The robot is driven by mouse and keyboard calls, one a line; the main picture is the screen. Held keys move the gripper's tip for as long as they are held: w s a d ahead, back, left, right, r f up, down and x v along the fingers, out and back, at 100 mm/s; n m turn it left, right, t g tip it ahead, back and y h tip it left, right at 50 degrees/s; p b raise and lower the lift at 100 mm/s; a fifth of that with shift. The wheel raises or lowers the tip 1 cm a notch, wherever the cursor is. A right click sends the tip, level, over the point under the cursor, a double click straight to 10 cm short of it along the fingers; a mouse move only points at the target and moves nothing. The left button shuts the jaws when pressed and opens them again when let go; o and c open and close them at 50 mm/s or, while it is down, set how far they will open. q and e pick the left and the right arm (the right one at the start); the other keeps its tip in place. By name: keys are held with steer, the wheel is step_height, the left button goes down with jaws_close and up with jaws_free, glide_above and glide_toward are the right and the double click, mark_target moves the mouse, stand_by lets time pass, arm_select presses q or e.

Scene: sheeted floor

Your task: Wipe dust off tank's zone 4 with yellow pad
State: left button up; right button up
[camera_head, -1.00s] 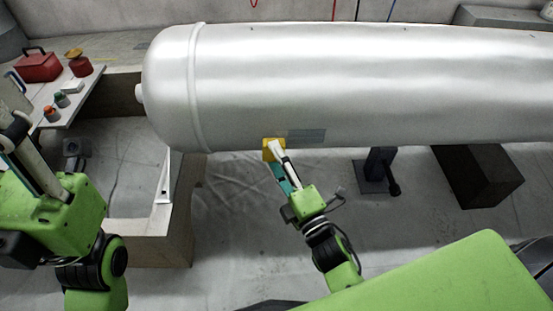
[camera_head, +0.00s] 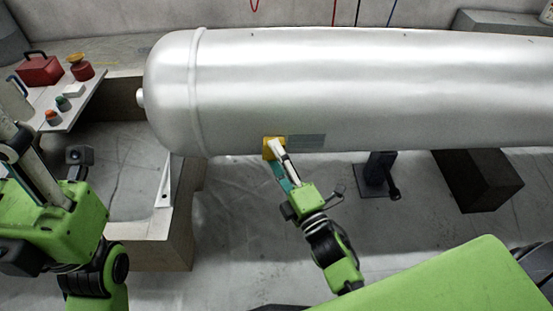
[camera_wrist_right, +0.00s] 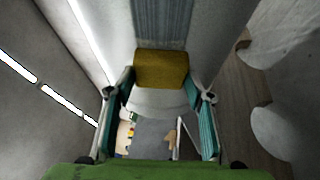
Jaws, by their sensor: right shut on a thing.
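The silver tank (camera_head: 350,85) lies lengthwise across the head view. A grey dusty patch (camera_head: 306,141) shows low on its near side, and a striped grey band also shows at the top of the right wrist view (camera_wrist_right: 162,22). My right gripper (camera_head: 277,156) is shut on the yellow pad (camera_head: 268,148), at the patch's left end. In the right wrist view the pad (camera_wrist_right: 160,70) sits between the fingertips, at the lower end of the band; contact with the tank cannot be told for sure. My left gripper (camera_head: 15,140) is at the left edge, its fingertips not clearly visible.
A white table (camera_head: 75,108) at left holds a red toolbox (camera_head: 40,70), a red and yellow item (camera_head: 80,67) and small containers. A dark support (camera_head: 377,175) and dark block (camera_head: 478,180) stand under the tank.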

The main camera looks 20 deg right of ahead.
steer(key=shift+w+d, duration=0.1)
steer(key=shift+d, duration=0.05)
steer(key=d, duration=0.2)
steer(key=s+d+p, duration=0.1)
steer(key=shift+d+r+p, duration=0.1)
steer(key=shift+d+p, duration=0.2)
steer(key=shift+d, duration=0.05)
steer(key=shift+w+a+r, duration=0.1)
steer(key=shift+w+a, duration=0.15)
steer(key=shift+a, duration=0.4)
steer(key=shift+w+a+r, duration=0.1)
steer(key=shift+w+a, duration=0.1)
steer(key=shift+a, duration=0.5)
steer(key=shift+w+a, duration=0.25)
steer(key=shift+a, duration=0.4)
steer(key=shift+c, duration=0.9)
steer(key=shift+s+a+f, duration=0.1)
steer(key=shift+s+a, duration=0.1)
steer(key=s, duration=0.2)
steer(key=s+f, duration=0.1)
steer(key=shift+s+a, duration=0.2)
steer(key=shift+a, duration=0.15)
steer(key=shift+s+a, duration=0.2)
steer(key=shift+s, duration=0.75)
